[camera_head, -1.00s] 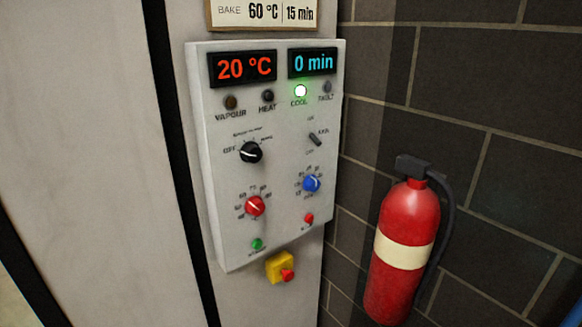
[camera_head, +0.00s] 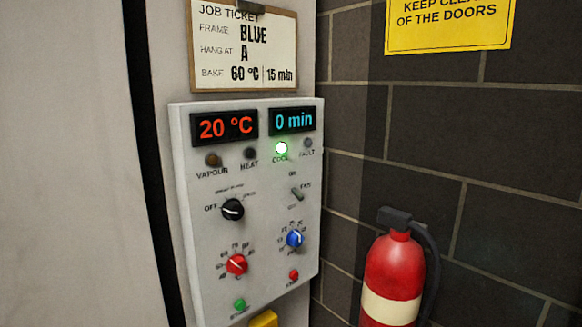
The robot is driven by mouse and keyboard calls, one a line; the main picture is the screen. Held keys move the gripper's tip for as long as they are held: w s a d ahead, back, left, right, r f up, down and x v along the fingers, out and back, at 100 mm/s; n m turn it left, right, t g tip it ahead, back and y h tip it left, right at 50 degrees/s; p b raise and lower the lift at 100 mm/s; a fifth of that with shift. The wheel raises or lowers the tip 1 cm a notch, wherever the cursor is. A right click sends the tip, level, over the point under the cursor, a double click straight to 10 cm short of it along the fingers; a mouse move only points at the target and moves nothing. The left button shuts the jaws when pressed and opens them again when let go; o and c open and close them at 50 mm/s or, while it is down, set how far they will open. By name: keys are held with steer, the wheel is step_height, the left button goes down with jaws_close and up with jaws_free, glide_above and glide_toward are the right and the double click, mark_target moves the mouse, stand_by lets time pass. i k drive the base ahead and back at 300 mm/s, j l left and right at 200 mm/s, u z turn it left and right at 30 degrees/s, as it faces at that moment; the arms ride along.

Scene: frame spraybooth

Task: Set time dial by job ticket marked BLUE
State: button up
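The job ticket (camera_head: 243,50) hangs on a clipboard above the control panel. It reads frame BLUE, hang at A, bake 60 °C, 15 min. The control panel (camera_head: 190,285) is a pale box on the narrow wall. The blue dial (camera_head: 295,239), on the right below the cyan display, appears to be the time dial; its small scale marks are hard to read. The cyan display (camera_head: 293,121) reads 0 min. The red display (camera_head: 225,127) reads 20 °C, with a red dial (camera_head: 236,265) lower left. My gripper is not in view.
A black selector knob (camera_head: 232,210), a small toggle (camera_head: 297,194), a green button (camera_head: 239,305) and a red button (camera_head: 293,275) sit near the dials. The green COOL lamp (camera_head: 281,148) is lit. A red fire extinguisher (camera_head: 393,275) stands right, by the dark block wall.

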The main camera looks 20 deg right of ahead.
mark_target(293, 238)
steer(key=i+j+u, duration=0.15)
steer(key=i+j, duration=0.55)
steer(key=i, duration=0.15)
